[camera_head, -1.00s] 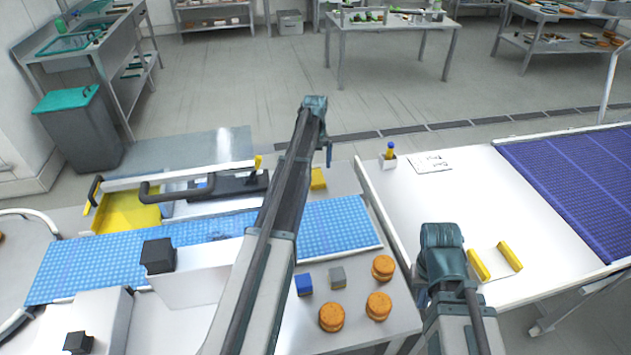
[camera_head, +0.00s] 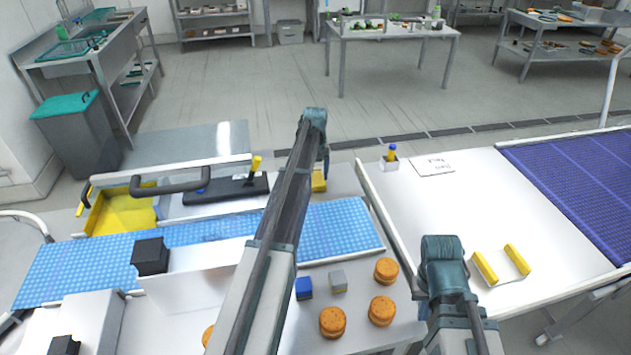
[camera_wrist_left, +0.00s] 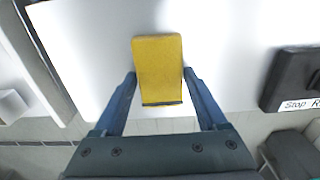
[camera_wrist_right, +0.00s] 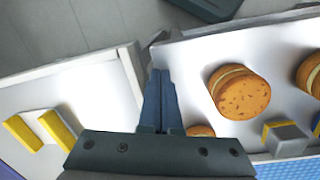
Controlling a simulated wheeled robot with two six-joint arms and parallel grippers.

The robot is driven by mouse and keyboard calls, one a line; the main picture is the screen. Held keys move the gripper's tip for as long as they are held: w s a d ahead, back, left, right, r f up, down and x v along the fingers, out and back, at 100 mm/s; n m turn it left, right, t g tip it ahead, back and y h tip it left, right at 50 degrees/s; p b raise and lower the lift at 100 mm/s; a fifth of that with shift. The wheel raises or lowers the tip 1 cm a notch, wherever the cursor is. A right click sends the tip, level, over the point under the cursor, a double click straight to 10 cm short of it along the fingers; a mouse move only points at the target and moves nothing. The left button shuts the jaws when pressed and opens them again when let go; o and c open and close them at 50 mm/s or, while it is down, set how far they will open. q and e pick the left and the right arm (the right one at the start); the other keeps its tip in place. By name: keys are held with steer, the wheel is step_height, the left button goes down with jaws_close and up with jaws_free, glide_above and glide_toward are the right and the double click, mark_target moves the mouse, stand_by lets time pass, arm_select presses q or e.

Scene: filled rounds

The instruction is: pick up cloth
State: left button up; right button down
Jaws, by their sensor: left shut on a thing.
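The yellow cloth (camera_wrist_left: 158,70) is a small folded pad, standing out between the fingers of my left gripper (camera_wrist_left: 159,84) in the left wrist view. That gripper is shut on it, one finger along each side. In the head view, the cloth (camera_head: 319,181) shows partly behind my left arm, at the back edge of the metal table; the left gripper (camera_head: 324,165) points down there. Whether the cloth touches the surface I cannot tell. My right gripper (camera_wrist_right: 160,98) is shut and empty, over the gap between the two tables.
Several round filled biscuits (camera_head: 381,310) and small blue and grey blocks (camera_head: 304,288) lie at the front right of the metal table. A blue belt (camera_head: 90,270) crosses it. The white table (camera_head: 430,210) holds two yellow bars (camera_head: 484,268) and a small holder (camera_head: 390,163).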

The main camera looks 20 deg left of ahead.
mark_target(316, 177)
arm_select(q)
steer(key=shift+c, duration=1.1)
steer(key=shift+r, duration=0.15)
arm_select(e)
steer(key=shift+r, duration=0.15)
